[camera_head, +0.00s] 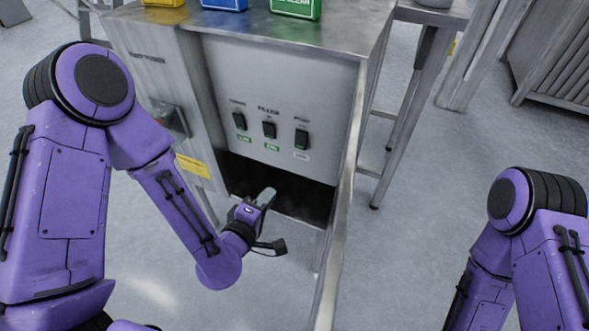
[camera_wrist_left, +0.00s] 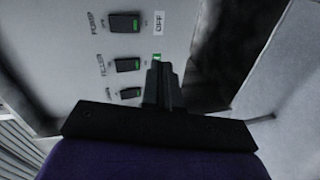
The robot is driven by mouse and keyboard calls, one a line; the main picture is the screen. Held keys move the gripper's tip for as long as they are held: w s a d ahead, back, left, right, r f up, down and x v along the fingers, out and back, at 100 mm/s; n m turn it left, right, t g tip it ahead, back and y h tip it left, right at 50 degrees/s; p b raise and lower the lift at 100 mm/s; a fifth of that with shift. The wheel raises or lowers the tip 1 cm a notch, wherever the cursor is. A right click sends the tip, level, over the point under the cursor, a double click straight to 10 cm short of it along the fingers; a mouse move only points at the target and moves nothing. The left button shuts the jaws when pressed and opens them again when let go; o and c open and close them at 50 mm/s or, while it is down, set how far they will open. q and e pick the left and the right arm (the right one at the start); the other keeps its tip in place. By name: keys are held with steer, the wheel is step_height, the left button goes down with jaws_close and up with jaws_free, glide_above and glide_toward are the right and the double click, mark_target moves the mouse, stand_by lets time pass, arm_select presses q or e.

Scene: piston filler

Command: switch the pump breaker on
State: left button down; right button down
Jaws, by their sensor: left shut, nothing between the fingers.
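The pump breaker (camera_head: 302,139) is the rightmost of three black rocker switches on the grey cabinet panel. In the left wrist view it is the top switch (camera_wrist_left: 125,22), with a white OFF label (camera_wrist_left: 160,22) beside it. My left gripper (camera_head: 266,196) is shut and empty, below the row of switches in the head view and apart from the pump breaker. In the left wrist view its closed fingers (camera_wrist_left: 162,80) point toward the panel and cover part of a green label. My right gripper is out of view; only parts of the right arm show.
The middle breaker (camera_head: 269,129) and left breaker (camera_head: 240,121) have green ON labels below them. A dark opening (camera_head: 290,190) lies under the panel. The cabinet's metal side edge (camera_head: 343,200) runs along the right. Yellow, blue and green boxes (camera_head: 296,8) stand on top.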

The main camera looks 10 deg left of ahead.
mark_target(300, 147)
arm_select(q)
steer(key=r, duration=0.2)
steer(key=w+d+n+t, duration=0.1)
steer(key=shift+r+h, duration=0.3)
steer(key=shift+r, duration=0.1)
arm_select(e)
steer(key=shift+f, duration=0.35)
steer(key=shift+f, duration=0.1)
